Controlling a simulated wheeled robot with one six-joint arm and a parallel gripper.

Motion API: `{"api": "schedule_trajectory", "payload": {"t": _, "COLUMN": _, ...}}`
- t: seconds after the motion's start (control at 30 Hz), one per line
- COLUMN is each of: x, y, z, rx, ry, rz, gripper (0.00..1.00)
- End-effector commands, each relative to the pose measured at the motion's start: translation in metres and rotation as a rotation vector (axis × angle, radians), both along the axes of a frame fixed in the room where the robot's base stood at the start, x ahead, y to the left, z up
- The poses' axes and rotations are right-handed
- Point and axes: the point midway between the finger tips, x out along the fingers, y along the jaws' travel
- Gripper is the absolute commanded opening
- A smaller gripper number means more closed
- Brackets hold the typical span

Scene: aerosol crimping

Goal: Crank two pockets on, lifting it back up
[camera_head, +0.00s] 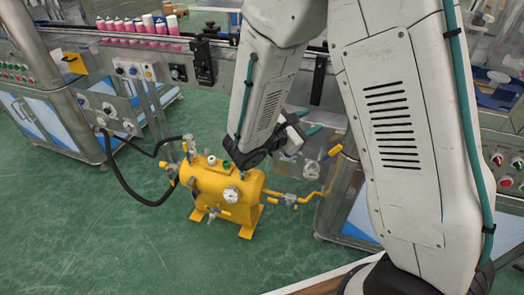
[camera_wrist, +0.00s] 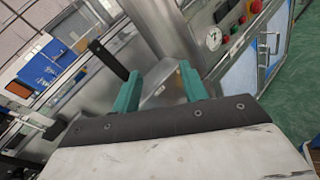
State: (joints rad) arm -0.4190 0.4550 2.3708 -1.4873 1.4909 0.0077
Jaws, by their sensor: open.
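My gripper (camera_wrist: 160,90) shows in the wrist view with its two green fingers apart and nothing seen held between them. A dark bar (camera_wrist: 109,59), which may be a crank handle, slants just left of and beyond the left finger; I cannot tell whether they touch. Behind the fingers is a shiny metal surface (camera_wrist: 165,95) and a thick grey column (camera_wrist: 160,27). No wheel with pockets is clearly seen.
Pink-and-white cans (camera_head: 145,27) stand on a conveyor at the back left. A yellow tank (camera_head: 220,190) with gauge and valves stands on the green floor.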

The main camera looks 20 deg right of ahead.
Motion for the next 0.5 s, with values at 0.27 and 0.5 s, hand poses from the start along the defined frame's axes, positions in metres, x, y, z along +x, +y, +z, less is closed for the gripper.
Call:
{"api": "schedule_trajectory", "payload": {"t": 0.27, "x": 0.05, "y": 0.082, "z": -0.093, "rx": -0.228, "ry": 0.158, "rz": 0.445, "gripper": 0.44}}
{"api": "schedule_trajectory", "payload": {"t": 0.5, "x": 0.057, "y": 0.109, "z": -0.126, "rx": -0.28, "ry": 0.198, "rz": 0.586, "gripper": 0.44}}
